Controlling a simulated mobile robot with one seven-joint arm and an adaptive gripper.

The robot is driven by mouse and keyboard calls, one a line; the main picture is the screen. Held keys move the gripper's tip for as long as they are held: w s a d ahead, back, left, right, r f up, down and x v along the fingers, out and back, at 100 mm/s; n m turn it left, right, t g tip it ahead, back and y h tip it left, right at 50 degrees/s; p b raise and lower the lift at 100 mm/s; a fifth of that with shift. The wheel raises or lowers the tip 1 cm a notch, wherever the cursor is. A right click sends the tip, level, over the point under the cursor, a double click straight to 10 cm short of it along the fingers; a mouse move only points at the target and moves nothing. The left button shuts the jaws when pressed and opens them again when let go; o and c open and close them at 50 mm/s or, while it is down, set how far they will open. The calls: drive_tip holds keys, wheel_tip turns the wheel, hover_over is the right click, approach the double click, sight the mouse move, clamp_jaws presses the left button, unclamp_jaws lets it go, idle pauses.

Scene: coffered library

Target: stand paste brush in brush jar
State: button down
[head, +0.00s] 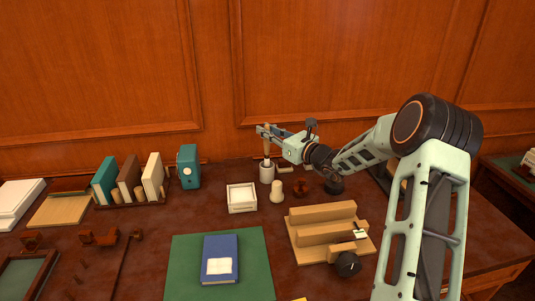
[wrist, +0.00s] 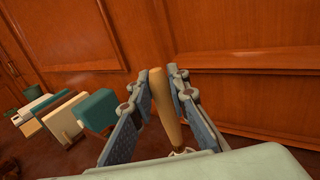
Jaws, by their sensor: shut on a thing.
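The paste brush (head: 267,146) is upright, with a tan wooden handle. My gripper (head: 265,131) is shut on the handle's upper part, above the brush jar (head: 266,174). The jar is a small pale cup at the back of the desk. The brush's lower end meets the jar's mouth in the head view and seems to be inside it; the jar wall hides how deep. In the wrist view the handle (wrist: 163,105) stands between the two fingers of my gripper (wrist: 162,85), leaning slightly, and its lower end is mostly hidden.
A white open box (head: 241,198) stands left of the jar, and a pale knobbed piece (head: 277,192) close to its right. A teal box (head: 189,167) and upright books (head: 129,177) are further left. A wooden press (head: 328,236) and blue book (head: 220,258) lie in front. The panelled wall is close behind.

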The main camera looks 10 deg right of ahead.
sight(269, 146)
drive_tip(key=shift+f, duration=2.75)
drive_tip(key=shift+f, duration=0.2)
drive_tip(key=c, duration=1.8)
unclamp_jaws()
drive_tip(key=shift+r, duration=0.1)
drive_tip(key=shift+c, duration=0.2)
drive_tip(key=shift+r, duration=0.15)
drive_tip(key=v, duration=1.2)
drive_tip(key=shift+b, duration=0.3)
